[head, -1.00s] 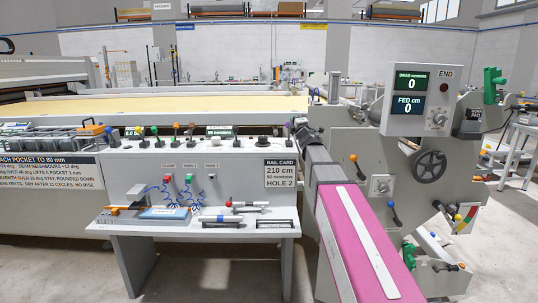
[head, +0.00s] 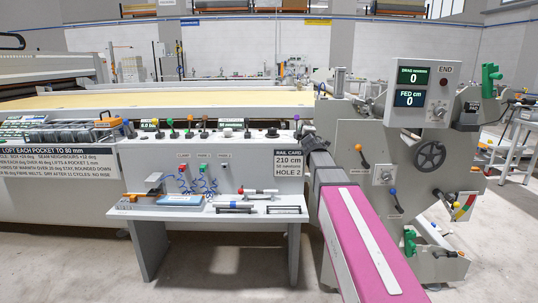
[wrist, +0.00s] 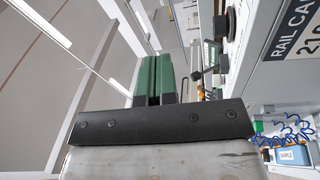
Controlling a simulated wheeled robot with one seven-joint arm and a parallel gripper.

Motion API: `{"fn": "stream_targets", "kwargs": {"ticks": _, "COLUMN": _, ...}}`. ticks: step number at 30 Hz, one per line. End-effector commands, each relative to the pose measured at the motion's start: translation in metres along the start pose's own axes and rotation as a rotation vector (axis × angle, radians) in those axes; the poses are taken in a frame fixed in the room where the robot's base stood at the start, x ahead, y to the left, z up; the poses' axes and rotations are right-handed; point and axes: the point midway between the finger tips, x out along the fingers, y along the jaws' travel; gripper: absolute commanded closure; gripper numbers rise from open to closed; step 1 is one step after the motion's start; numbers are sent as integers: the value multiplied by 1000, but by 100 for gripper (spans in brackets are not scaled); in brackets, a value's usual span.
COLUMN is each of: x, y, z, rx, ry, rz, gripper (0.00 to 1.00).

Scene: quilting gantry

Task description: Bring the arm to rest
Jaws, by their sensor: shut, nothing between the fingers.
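My gripper (wrist: 155,65) shows in the wrist view as two green fingers side by side, closed together with nothing between them, beyond a dark bar. In the head view my arm (head: 365,240), pink with a white stripe, reaches from the bottom right up to a dark grey end (head: 317,155). The fingers cannot be made out there. The arm's end is just right of the rail card (head: 289,163), in front of the machine's right end. The rail card also shows at the right of the wrist view (wrist: 296,30).
A small bench (head: 150,225) holds a blue-topped tray (head: 180,199) and rod-like tools. Behind it runs the control panel (head: 135,158) with coloured levers. Right of my arm stands a grey end frame with a handwheel (head: 430,155) and displays (head: 411,86) reading 0. Floor in front is clear.

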Motion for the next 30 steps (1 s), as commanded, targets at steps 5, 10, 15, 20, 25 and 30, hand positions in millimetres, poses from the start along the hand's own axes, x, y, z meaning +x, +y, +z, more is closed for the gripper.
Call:
{"fn": "stream_targets", "kwargs": {"ticks": 5, "x": -25, "y": -44, "z": 20, "rx": 129, "ry": -110, "rz": -112, "gripper": 100}}
{"fn": "stream_targets", "kwargs": {"ticks": 10, "x": -63, "y": -101, "z": 42, "rx": 298, "ry": -263, "rz": -257, "gripper": 100}}
{"fn": "stream_targets", "kwargs": {"ticks": 15, "x": -132, "y": -181, "z": 64, "rx": 533, "ry": -502, "rz": -465, "gripper": 100}}
{"fn": "stream_targets", "kwargs": {"ticks": 20, "x": -211, "y": -249, "z": 72, "rx": 741, "ry": -752, "rz": -661, "gripper": 100}}
{"fn": "stream_targets", "kwargs": {"ticks": 25, "x": -306, "y": -305, "z": 65, "rx": 928, "ry": -1040, "rz": -867, "gripper": 100}}
{"fn": "stream_targets", "kwargs": {"ticks": 30, "x": -391, "y": -337, "z": 48, "rx": 1054, "ry": -1307, "rz": -1042, "gripper": 100}}
